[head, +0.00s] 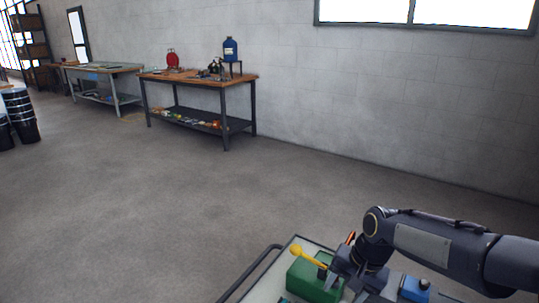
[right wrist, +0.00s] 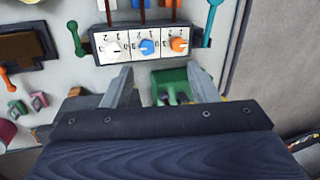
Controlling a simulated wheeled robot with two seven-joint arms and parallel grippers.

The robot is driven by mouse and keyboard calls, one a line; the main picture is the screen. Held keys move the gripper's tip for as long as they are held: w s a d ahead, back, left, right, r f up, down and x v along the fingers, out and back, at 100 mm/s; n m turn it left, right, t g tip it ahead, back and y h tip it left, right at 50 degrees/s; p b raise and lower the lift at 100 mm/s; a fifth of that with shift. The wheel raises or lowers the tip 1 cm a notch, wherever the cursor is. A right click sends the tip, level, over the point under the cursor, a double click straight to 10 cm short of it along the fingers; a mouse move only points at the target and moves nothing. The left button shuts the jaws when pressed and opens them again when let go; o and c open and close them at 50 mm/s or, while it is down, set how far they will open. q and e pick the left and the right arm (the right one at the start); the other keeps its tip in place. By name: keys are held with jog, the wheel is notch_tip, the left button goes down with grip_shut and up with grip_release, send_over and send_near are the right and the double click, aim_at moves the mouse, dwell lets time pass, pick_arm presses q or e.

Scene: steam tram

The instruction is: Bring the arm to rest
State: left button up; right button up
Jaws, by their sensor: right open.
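My right arm (head: 425,245) reaches in from the right in the head view, bent down at the wrist over a pale board. In the right wrist view my right gripper (right wrist: 160,80) is open, with its two fingers apart. A green block (right wrist: 172,80) shows beyond and between the fingers. I cannot tell whether they touch it, but nothing is visibly gripped. In the head view a green box (head: 305,281) with a yellow-knobbed lever (head: 306,257) stands beside the wrist. My left gripper is in neither view.
The pale board (right wrist: 75,15) carries a dial panel with white (right wrist: 115,48), blue (right wrist: 147,47) and orange (right wrist: 179,45) knobs, and a teal lever (right wrist: 211,20). Workbenches (head: 197,78) line the far wall. Black buckets (head: 22,118) stand far left. The floor (head: 150,200) between is clear.

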jog(key=s+d+r+n+t+p, duration=0.1)
jog(key=s+r+p, duration=0.1)
jog(key=s, duration=0.5)
jog(key=s+d+r+n+t+p, duration=0.1)
jog(key=s+r+t+p, duration=0.1)
jog(key=s+r, duration=0.2)
jog(key=s+d+r+n+t+y+p, duration=0.1)
jog(key=s+r+n+p, duration=0.1)
jog(key=s, duration=0.8)
jog(key=shift+d+r+t, duration=0.4)
jog(key=shift+r, duration=0.4)
